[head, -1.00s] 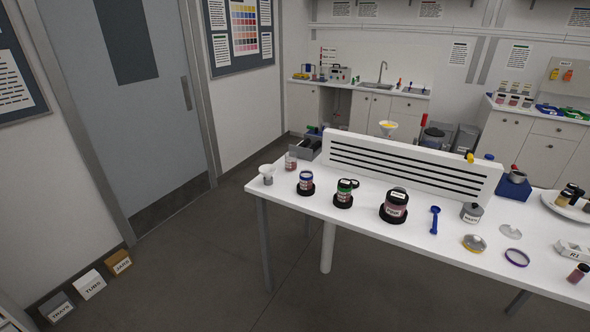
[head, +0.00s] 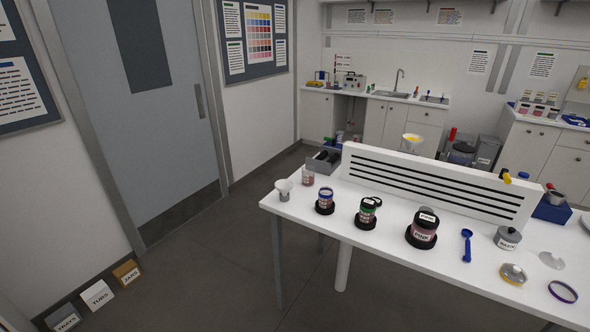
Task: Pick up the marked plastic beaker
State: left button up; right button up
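A small clear beaker (head: 308,177) with a reddish tint and what looks like a pale mark stands at the far left corner of the white table (head: 385,245). It is small in the head view, so I cannot read any marking. A white funnel (head: 284,186) sits on a small grey vessel just left of it. Neither of my grippers is in view.
Jars with blue (head: 325,200), green (head: 367,211) and pink (head: 424,228) labels stand on black bases. A blue scoop (head: 466,246), a grey jar (head: 508,238) and a slotted white panel (head: 435,183) are further right.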

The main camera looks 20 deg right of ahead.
aim_at(308, 176)
jog(key=i+j+u, duration=0.1)
jog(key=i+u, duration=0.15)
jog(key=i, duration=0.45)
jog(key=i+u, duration=0.25)
jog(key=i, duration=0.45)
jog(key=i+l+u, duration=0.25)
jog(key=i, duration=0.45)
jog(key=j, duration=0.1)
